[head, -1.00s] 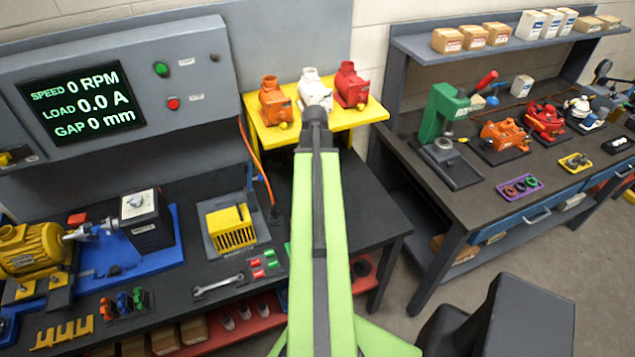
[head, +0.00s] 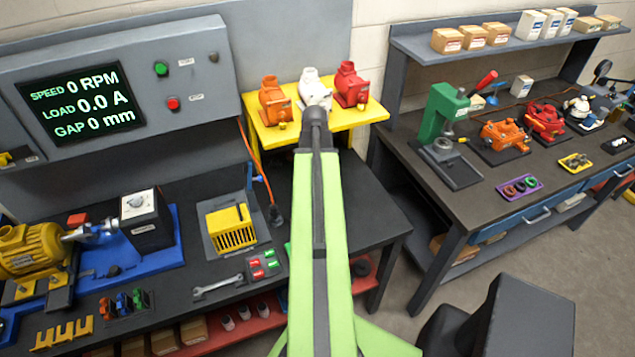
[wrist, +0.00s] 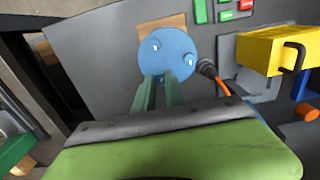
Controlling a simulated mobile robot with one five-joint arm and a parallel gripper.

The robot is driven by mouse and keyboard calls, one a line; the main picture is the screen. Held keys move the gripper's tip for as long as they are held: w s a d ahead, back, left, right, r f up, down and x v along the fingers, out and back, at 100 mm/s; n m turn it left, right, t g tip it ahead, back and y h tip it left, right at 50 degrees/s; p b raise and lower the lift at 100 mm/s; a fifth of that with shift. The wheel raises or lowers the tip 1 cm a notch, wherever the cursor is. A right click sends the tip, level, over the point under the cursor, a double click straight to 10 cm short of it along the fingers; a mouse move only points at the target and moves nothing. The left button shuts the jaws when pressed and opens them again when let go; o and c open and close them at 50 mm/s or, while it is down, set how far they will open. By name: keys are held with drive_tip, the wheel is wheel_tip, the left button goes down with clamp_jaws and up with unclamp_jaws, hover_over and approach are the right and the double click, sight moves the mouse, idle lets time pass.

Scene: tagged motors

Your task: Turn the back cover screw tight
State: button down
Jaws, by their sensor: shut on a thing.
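In the wrist view a round blue disc (wrist: 168,54) with two small pale, screw-like marks lies in front of my gripper (wrist: 160,88). The two green fingers are close together and reach the disc's lower edge. My gripper appears shut on the disc, though the contact is partly hidden by the fingers. I cannot tell which mark, if any, is the back cover screw. In the head view my light green arm runs up the middle and hides my gripper and the disc.
A yellow slotted box (head: 230,228) stands on the left bench; a yellow block with a black hook (wrist: 275,52) is at right in the wrist view. An orange cable (wrist: 222,86) ends near the disc. A wrench (head: 218,287) and a yellow motor (head: 35,252) lie leftward.

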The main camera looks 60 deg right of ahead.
drive_tip(key=m, duration=0.5)
drive_tip(key=shift+m, duration=0.3)
drive_tip(key=m, duration=0.5)
drive_tip(key=shift+m, duration=0.3)
drive_tip(key=c, duration=1.5)
unclamp_jaws()
drive_tip(key=shift+c, duration=0.2)
